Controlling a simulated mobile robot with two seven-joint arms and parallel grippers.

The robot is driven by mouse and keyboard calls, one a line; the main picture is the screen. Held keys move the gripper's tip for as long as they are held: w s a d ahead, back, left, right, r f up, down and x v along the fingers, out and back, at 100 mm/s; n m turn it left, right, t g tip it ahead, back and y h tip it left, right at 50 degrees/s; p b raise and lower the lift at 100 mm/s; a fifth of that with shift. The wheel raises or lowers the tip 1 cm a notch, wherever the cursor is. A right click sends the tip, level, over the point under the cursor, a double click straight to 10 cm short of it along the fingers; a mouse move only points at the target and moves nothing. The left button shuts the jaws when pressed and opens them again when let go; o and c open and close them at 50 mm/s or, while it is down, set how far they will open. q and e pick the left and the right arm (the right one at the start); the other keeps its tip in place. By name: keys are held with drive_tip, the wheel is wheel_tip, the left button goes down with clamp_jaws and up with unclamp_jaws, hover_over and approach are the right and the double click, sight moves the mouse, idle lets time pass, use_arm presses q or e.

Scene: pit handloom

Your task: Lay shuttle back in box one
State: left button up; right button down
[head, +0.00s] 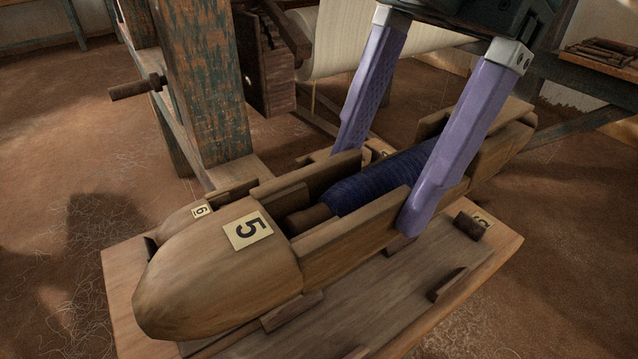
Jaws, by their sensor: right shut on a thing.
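A wooden shuttle (215,283) tagged 5 lies lengthwise over a wooden board, its rounded nose toward the lower left. A dark blue wound bobbin (378,182) sits in its open slot. My right gripper (380,188) straddles the shuttle from above. Its two purple fingers are shut on the shuttle's side walls near the middle. The board (130,298) has low wooden cleats and partly hidden number tags. Which place is box one is not readable, and I cannot tell whether the shuttle touches the board. My left gripper is out of view.
A second shuttle tagged 6 (180,222) lies close behind, mostly hidden. A loom post (205,85) with peeling paint and a wooden peg (138,88) stands behind. A pale cloth roll (345,35) is at the back. The board's front strip (405,310) is bare between cleats.

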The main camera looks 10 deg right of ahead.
wheel_tip(320, 180, down, 12)
drive_tip(key=b, duration=0.2)
drive_tip(key=shift+b, duration=0.4)
drive_tip(key=shift+f, duration=1.7)
drive_tip(key=shift+f, duration=0.15)
unclamp_jaws()
